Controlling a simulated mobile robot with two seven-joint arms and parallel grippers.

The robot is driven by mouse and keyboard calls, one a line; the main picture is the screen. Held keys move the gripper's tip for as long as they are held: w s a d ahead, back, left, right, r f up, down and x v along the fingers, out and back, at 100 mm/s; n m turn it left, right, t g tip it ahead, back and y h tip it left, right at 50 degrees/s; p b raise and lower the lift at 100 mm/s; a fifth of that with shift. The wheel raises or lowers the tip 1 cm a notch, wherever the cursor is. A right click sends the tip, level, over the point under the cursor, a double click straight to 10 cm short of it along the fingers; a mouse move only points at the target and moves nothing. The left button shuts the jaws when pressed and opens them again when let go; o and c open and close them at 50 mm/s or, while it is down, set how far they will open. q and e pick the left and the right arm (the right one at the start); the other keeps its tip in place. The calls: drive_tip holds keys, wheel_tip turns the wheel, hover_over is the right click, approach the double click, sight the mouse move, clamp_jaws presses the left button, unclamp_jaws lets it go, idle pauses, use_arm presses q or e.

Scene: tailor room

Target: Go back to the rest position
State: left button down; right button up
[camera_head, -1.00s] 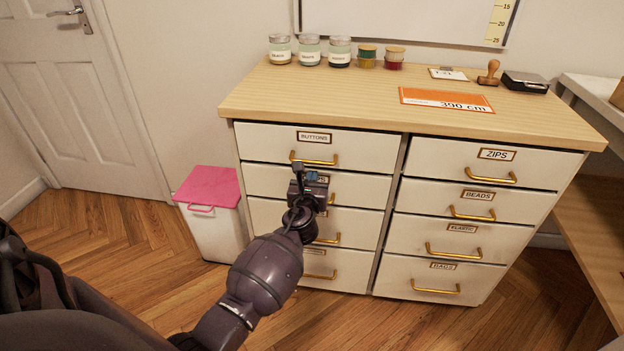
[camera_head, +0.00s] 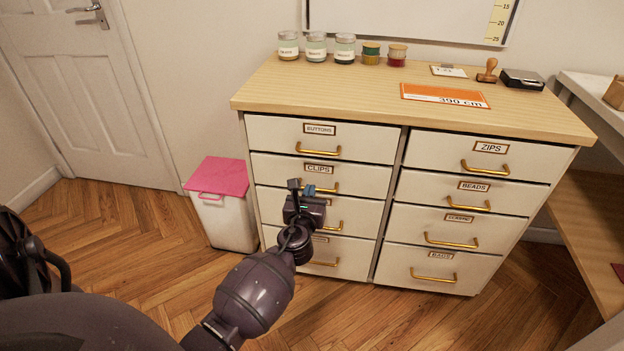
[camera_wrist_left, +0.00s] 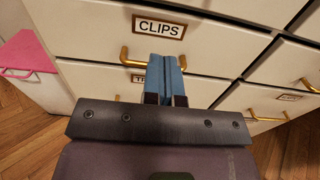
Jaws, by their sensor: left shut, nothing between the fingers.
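My left gripper (camera_head: 307,190) is in front of the left column of drawers, over the front of the lower drawers in the head view. In the left wrist view its two blue fingers (camera_wrist_left: 165,75) are together with nothing between them. They point at the front of the clips drawer (camera_wrist_left: 90,32), near its brass handle (camera_wrist_left: 128,58); I cannot tell whether they touch it. All drawers of the cabinet (camera_head: 322,137) look closed. My right gripper is not in view.
A white bin with a pink lid (camera_head: 219,178) stands left of the cabinet. On the cabinet top are several jars (camera_head: 316,47), an orange card (camera_head: 445,95), a stamp (camera_head: 488,71) and an ink pad (camera_head: 522,79). A shelf unit (camera_head: 590,200) stands at the right. Wooden floor is free in front.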

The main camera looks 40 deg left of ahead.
use_arm(q)
drive_tip(key=v, duration=0.3)
drive_tip(key=shift+s+d, duration=0.25)
drive_tip(key=shift+s, duration=0.05)
